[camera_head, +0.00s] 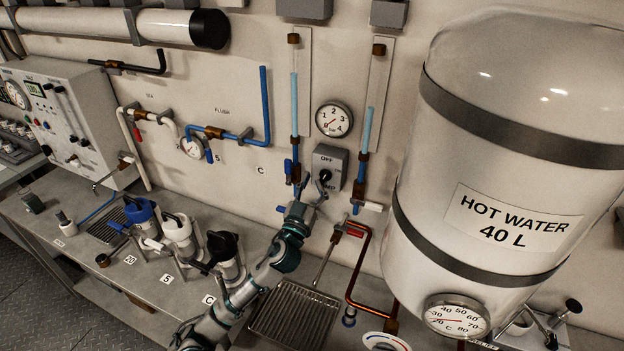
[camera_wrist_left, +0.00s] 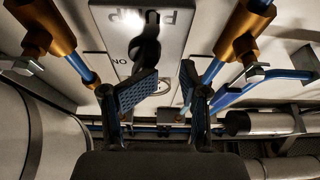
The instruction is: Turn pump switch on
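My left gripper (camera_head: 316,190) is just below the knob in the head view. Its two padded fingers (camera_wrist_left: 167,88) are apart with nothing between them. The knob lies beyond the left-hand fingertip in the wrist view; I cannot tell whether they touch. My right gripper is not in view.
Blue sight tubes (camera_head: 295,100) and (camera_head: 367,128) flank the switch, with brass fittings close to my gripper. A pressure gauge (camera_head: 333,119) is above it. The hot water tank (camera_head: 490,150) bulges out at right. A drip tray (camera_head: 295,315) and copper pipe (camera_head: 361,270) are below.

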